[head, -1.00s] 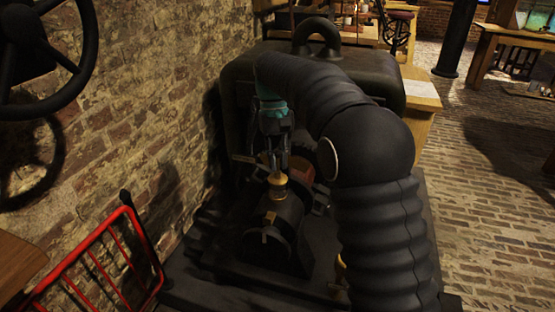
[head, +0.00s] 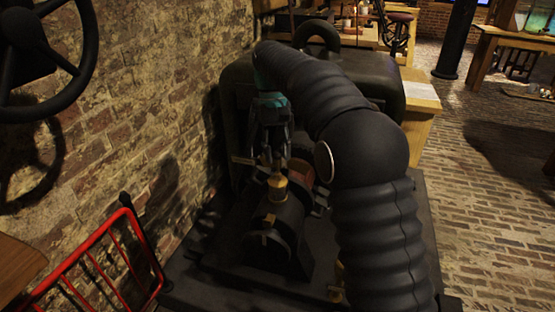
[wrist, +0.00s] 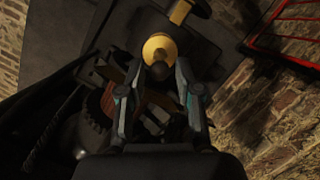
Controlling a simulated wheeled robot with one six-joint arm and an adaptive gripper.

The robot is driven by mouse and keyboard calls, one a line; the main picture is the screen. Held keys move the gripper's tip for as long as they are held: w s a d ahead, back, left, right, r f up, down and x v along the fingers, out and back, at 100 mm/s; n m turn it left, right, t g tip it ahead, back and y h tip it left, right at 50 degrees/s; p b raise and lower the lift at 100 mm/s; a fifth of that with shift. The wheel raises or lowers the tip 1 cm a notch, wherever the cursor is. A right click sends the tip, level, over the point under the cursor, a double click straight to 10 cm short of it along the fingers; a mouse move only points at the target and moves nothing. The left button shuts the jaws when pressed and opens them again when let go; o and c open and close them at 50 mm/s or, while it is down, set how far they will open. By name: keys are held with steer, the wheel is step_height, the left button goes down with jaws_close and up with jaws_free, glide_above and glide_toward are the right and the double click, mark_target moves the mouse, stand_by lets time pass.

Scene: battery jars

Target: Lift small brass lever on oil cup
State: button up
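The oil cup (head: 277,188) is a small brass cup on top of a dark machine (head: 283,222). In the wrist view the cup's round brass top (wrist: 157,46) lies ahead of my fingers, with a dark knob-like part on its near side. I cannot make out clearly whether that part is the small lever. My gripper (head: 274,164) hangs just above the cup in the head view. In the wrist view my gripper (wrist: 157,72) has its two fingers spread apart, with nothing visibly held. Whether a finger touches the cup is unclear.
A brick wall (head: 130,110) runs along the left. A red metal frame (head: 95,255) stands at the lower left. A large dark housing (head: 385,92) with a top loop is behind the machine. The brick floor (head: 490,190) is open on the right.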

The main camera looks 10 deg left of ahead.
steer(key=shift+v, duration=2.4)
steer(key=shift+d, duration=0.1)
steer(key=s+d+r+m+t+y, duration=0.1)
steer(key=s+d+r+t, duration=0.15)
steer(key=s+d, duration=0.5)
steer(key=s+d+r+m+t+y, duration=0.1)
steer(key=s+d+r+m+t, duration=0.3)
steer(key=d, duration=0.6)
steer(key=s+d+f+t, duration=0.1)
steer(key=s+d+f, duration=0.3)
steer(key=s, duration=0.5)
steer(key=s+d+f+t, duration=0.1)
steer(key=s+d+f, duration=0.4)
steer(key=s+f, duration=0.3)
steer(key=shift+s+d+f+h, duration=0.2)
steer(key=shift+s+h, duration=0.1)
steer(key=shift+s, duration=0.6)
steer(key=shift+s, duration=0.1)
